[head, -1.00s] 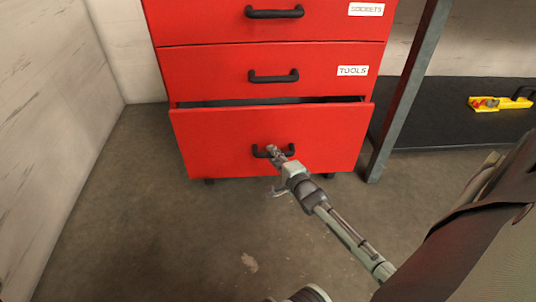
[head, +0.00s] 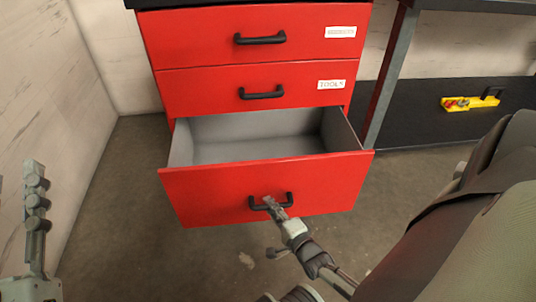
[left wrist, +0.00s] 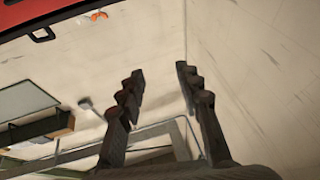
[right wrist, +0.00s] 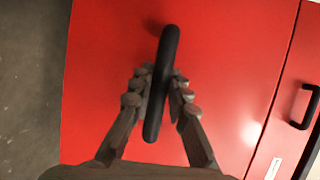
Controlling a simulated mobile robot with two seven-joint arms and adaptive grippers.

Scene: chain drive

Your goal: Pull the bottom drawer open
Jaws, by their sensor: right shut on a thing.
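The bottom drawer (head: 230,188) of the red cabinet stands well open, and its grey inside (head: 255,148) looks empty. Its black handle (head: 287,198) is on the front panel. My right gripper (head: 272,203) is shut on this handle. In the right wrist view, the fingers (right wrist: 158,88) lie on either side of the handle (right wrist: 162,85) near its middle. My left gripper (head: 36,185) is raised at the left edge of the head view, away from the cabinet. In the left wrist view, its fingers (left wrist: 160,85) are apart with nothing between them.
Two upper drawers, one labelled TOOLS (head: 210,92), are shut. A dark low shelf (head: 420,115) with a yellow tool (head: 472,102) stands right of the cabinet. A pale wall (head: 45,90) is at the left. The floor (head: 130,220) before the drawer is clear.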

